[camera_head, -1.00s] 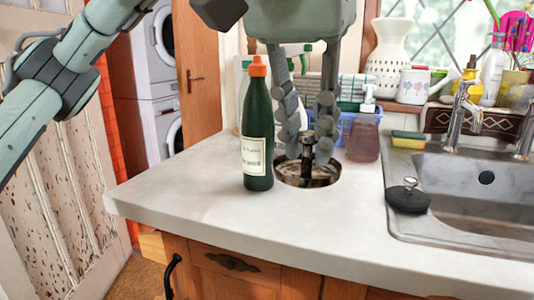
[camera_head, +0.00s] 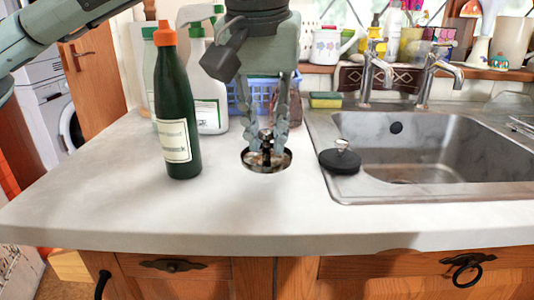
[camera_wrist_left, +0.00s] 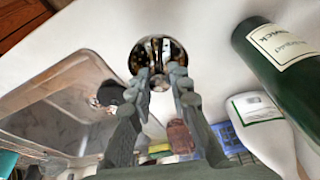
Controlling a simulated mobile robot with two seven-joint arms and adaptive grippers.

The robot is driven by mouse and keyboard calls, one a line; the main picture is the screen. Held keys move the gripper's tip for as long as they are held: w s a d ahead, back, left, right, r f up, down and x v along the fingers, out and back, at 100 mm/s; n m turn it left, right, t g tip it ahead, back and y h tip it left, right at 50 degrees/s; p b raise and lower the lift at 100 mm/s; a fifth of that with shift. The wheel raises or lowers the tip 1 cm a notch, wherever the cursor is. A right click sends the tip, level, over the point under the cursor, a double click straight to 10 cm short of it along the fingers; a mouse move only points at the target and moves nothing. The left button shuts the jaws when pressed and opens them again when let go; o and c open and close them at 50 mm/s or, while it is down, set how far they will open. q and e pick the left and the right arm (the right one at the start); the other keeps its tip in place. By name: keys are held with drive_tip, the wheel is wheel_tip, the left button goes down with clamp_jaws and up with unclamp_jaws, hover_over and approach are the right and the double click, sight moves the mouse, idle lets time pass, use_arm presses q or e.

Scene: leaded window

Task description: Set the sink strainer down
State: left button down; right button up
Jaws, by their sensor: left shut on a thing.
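The sink strainer (camera_head: 267,167) is a round metal basket with a dark rim and a dark upright knob. It is at the countertop, between the green bottle and the sink. In the left wrist view the strainer (camera_wrist_left: 158,48) shows from above, beyond the fingertips. My left gripper (camera_head: 263,138) points down and is shut on the strainer's knob; its fingers also show in the left wrist view (camera_wrist_left: 162,88). I cannot tell whether the strainer touches the counter. My right gripper is not in view.
A green bottle with orange cap (camera_head: 176,110) stands close to the left. A black stopper (camera_head: 340,161) lies at the sink's (camera_head: 425,185) left edge. Behind are a white spray bottle (camera_head: 212,105), a blue basket (camera_head: 257,93) and a sponge (camera_head: 325,100). The front counter (camera_head: 230,215) is clear.

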sight(266, 146)
use_arm(q)
drive_tip(key=shift+s+x, duration=0.2)
drive_tip(key=shift+x, duration=0.85)
drive_tip(key=shift+s+x, duration=0.25)
drive_tip(key=shift+x, duration=0.8)
drive_tip(key=shift+f, duration=0.15)
drive_tip(key=c, duration=1.4)
unclamp_jaws()
drive_tip(key=v, duration=1.2)
